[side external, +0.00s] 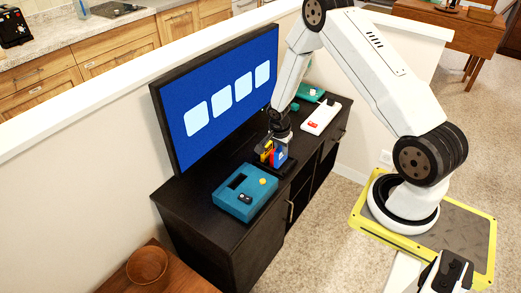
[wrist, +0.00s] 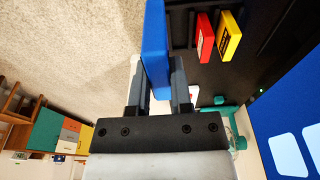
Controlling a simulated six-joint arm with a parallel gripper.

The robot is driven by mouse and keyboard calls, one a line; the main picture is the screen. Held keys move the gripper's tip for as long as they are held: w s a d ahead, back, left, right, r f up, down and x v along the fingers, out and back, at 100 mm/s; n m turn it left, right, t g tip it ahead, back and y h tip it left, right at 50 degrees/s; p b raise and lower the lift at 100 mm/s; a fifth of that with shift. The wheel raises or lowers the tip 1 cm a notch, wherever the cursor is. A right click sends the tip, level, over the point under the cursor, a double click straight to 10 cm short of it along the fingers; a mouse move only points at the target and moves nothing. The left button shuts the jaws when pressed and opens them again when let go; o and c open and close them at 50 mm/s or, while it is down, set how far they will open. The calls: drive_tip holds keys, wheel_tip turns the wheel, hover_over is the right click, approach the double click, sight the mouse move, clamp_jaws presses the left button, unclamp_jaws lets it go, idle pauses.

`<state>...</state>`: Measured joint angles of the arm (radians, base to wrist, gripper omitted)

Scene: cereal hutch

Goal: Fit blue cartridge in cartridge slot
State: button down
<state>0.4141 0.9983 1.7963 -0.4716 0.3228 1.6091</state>
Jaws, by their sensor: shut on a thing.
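The blue cartridge (wrist: 155,42) is held between the two fingers of my gripper (wrist: 157,82) in the wrist view. In the side external view the blue cartridge (side external: 281,158) hangs below my gripper (side external: 279,142), close to the red and yellow cartridges; I cannot tell whether its lower end is clear of the dark holder there. The teal console (side external: 230,204) sits on the black cabinet, in front and left of my gripper. A dark opening in its top, which looks like the cartridge slot (side external: 237,182), appears empty.
A red cartridge (wrist: 205,38) and a yellow cartridge (wrist: 229,38) stand beside the blue one. A white console (side external: 322,115) and another teal device (side external: 311,92) lie farther right. Cabinet top is bare around the teal console.

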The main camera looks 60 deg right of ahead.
drive_tip(key=w+a, duration=1.1)
drive_tip(key=shift+w+f, duration=0.2)
drive_tip(key=shift+f, duration=0.25)
drive_tip(key=shift+f, duration=0.2)
drive_tip(key=shift+f, duration=2.2)
drive_tip(key=shift+f, duration=2.4)
idle(1.2)
drive_tip(key=shift+c, duration=2.2)
unclamp_jaws()
